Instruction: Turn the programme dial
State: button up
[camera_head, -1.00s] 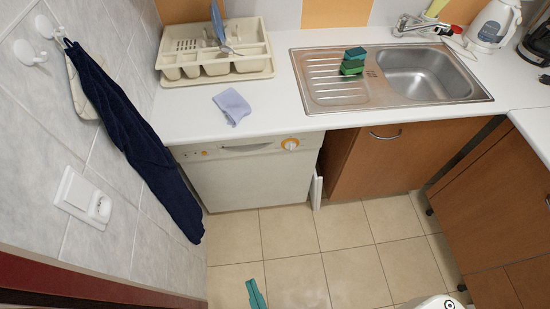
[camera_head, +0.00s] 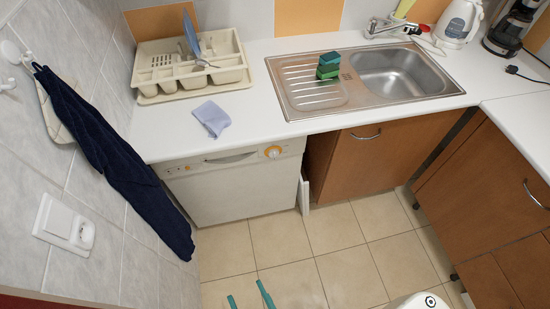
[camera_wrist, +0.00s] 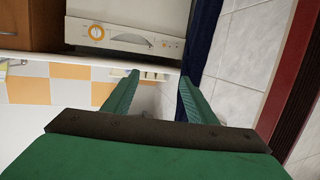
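The programme dial (camera_head: 273,152) is a round knob with an orange ring at the right end of the white dishwasher's (camera_head: 240,190) front panel, under the counter. It also shows in the wrist view (camera_wrist: 96,32), upper left, where the picture looks upside down. My gripper (camera_head: 249,300) shows at the bottom edge of the head view as two teal fingertips, spread apart, well short of the dishwasher. In the wrist view the green fingers (camera_wrist: 159,90) are apart with nothing between them. The dial is apart from my gripper.
A dark blue towel (camera_head: 115,160) hangs on the left wall beside the dishwasher. A wooden cupboard (camera_head: 360,165) stands to the right. The counter (camera_head: 260,120) holds a dish rack (camera_head: 190,65), cloth and sponges. The tiled floor before the dishwasher is clear.

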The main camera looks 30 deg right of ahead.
jog(key=w+d+f+t+h, duration=0.1)
jog(key=w+d+f, duration=0.1)
jog(key=w+f, duration=0.15)
jog(key=w+d+f+h, duration=0.1)
jog(key=w+d+f, duration=0.1)
jog(key=w, duration=0.3)
jog(key=m+h, duration=0.3)
send_near(274, 155)
jog(key=f+x, duration=0.1)
jog(key=x, duration=0.7)
jog(key=shift+d+f+t, duration=0.2)
jog(key=shift+f+t, duration=0.2)
jog(key=shift+w, duration=0.1)
jog(key=c, duration=1)
jog(key=shift+c, duration=0.2)
